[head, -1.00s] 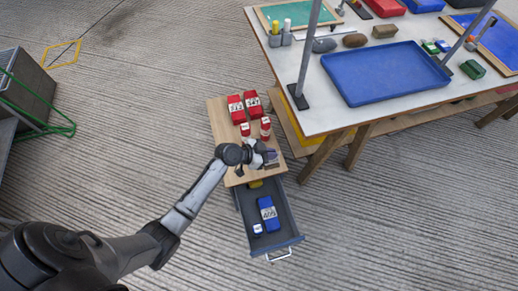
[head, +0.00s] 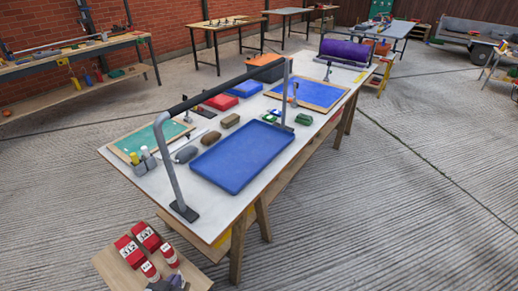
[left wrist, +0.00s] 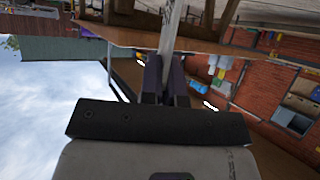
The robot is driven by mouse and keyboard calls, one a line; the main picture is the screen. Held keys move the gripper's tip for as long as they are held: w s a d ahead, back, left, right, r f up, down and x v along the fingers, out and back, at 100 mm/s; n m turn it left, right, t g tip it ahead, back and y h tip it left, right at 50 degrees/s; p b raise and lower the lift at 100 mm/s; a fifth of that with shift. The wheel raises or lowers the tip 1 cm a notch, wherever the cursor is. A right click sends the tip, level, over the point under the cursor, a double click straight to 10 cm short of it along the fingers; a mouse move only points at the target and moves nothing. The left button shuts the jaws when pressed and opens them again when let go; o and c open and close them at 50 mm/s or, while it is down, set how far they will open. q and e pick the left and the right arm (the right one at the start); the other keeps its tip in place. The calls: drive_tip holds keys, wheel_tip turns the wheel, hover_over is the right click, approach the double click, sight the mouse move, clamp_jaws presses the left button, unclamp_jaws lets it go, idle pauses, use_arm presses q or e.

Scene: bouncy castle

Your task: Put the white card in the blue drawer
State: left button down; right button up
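I cannot make out the white card in any view now. The drawer is out of the head view. My left gripper (head: 165,286) is only partly in the head view at the bottom edge, beside the red-and-white cans on the wooden top of the small cabinet (head: 198,279). In the left wrist view its two dark fingers (left wrist: 166,80) are close together with a narrow gap. A pale grey upright strip (left wrist: 172,30) lines up with that gap, and I cannot tell whether it is held or behind. My right gripper is not in view.
Two red boxes (head: 130,252) and two red-and-white cans (head: 150,271) stand on the cabinet top. Beside it is a white table (head: 225,212) with a blue tray (head: 242,156) and a grey-legged frame (head: 170,165).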

use_arm(q)
drive_tip(key=s+d+r+m+h+p, duration=0.1)
drive_tip(key=r+m+h+p, duration=0.1)
drive_tip(key=r+p, duration=2.1)
drive_tip(key=s+d+r+m+g+h+p, duration=0.1)
drive_tip(key=s+d+r+m+h+p, duration=0.1)
drive_tip(key=r+p, duration=2.2)
drive_tip(key=shift+d+r+g+h, duration=0.25)
drive_tip(key=shift+r+g+h, duration=0.05)
drive_tip(key=shift+r, duration=5.85)
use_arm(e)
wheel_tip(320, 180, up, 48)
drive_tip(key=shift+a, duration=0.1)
